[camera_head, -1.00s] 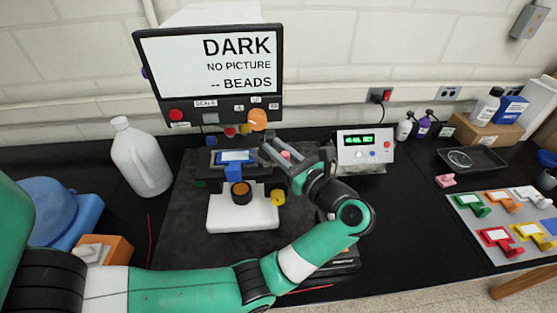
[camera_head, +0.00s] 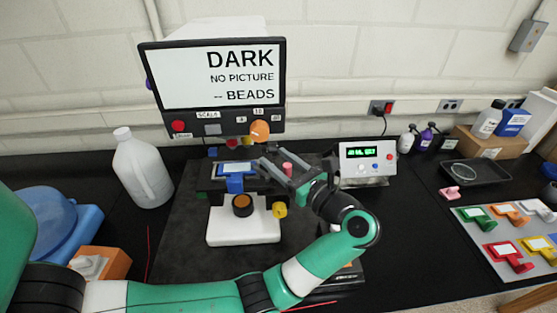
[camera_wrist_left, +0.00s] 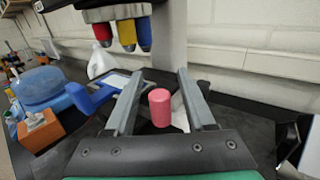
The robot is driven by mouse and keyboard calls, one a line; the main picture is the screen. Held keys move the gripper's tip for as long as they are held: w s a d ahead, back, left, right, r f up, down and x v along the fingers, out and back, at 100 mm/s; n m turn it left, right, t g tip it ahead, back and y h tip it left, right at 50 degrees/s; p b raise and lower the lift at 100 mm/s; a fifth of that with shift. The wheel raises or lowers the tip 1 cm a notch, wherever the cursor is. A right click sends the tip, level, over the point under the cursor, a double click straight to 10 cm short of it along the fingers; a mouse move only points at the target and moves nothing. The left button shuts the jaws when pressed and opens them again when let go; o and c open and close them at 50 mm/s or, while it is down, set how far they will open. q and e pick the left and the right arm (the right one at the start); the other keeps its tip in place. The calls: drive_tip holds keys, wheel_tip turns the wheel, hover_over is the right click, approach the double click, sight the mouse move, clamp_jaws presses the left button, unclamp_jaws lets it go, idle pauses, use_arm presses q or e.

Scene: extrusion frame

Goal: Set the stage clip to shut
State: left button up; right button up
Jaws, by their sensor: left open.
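A microscope with a white base (camera_head: 243,226) stands in the middle. Its dark stage carries a pale slide in a blue holder (camera_head: 235,183), also at left in the left wrist view (camera_wrist_left: 88,101). A pink upright cylinder (camera_head: 287,169) shows at the stage's right side; I cannot tell whether it is the stage clip's handle. My left gripper (camera_head: 264,160) is open over the stage's right side. In the left wrist view its fingers (camera_wrist_left: 160,76) lie on either side of the pink cylinder (camera_wrist_left: 159,108), with visible gaps. The right gripper is not in view.
A screen (camera_head: 222,75) reading DARK, NO PICTURE hangs above the stage. Red, yellow and blue objectives (camera_wrist_left: 127,33) hang beyond my fingertips. A white jug (camera_head: 142,170) stands left, a power box (camera_head: 367,161) right. Coloured pieces lie on a mat (camera_head: 478,237) at far right.

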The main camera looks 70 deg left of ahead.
use_arm(q)
drive_tip(key=b+v, duration=0.2)
drive_tip(key=v, duration=0.9)
drive_tip(key=shift+d, duration=0.3)
